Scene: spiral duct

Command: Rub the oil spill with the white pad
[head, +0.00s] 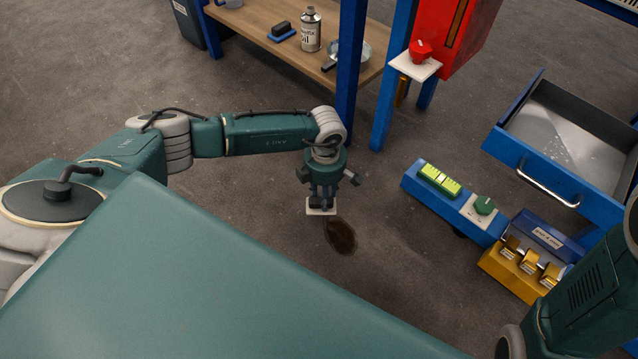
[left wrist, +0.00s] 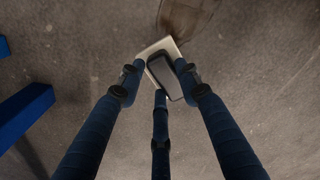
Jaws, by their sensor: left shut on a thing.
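The oil spill (head: 341,236) is a dark brown patch on the grey floor in the head view. It also shows at the top of the left wrist view (left wrist: 188,14). The white pad (head: 320,211) has a dark handle (left wrist: 163,76) on top. My left gripper (head: 322,200) points down and is shut on the pad's handle. My right gripper is not in view; only part of my right arm shows at the lower right.
A wooden shelf (head: 270,22) with blue posts holds a can (head: 310,30), a brush (head: 281,32) and a pan. A red cabinet (head: 452,35) stands behind. An open drawer (head: 560,140) and a blue bar (head: 445,200) with a green knob lie right. Floor around the spill is clear.

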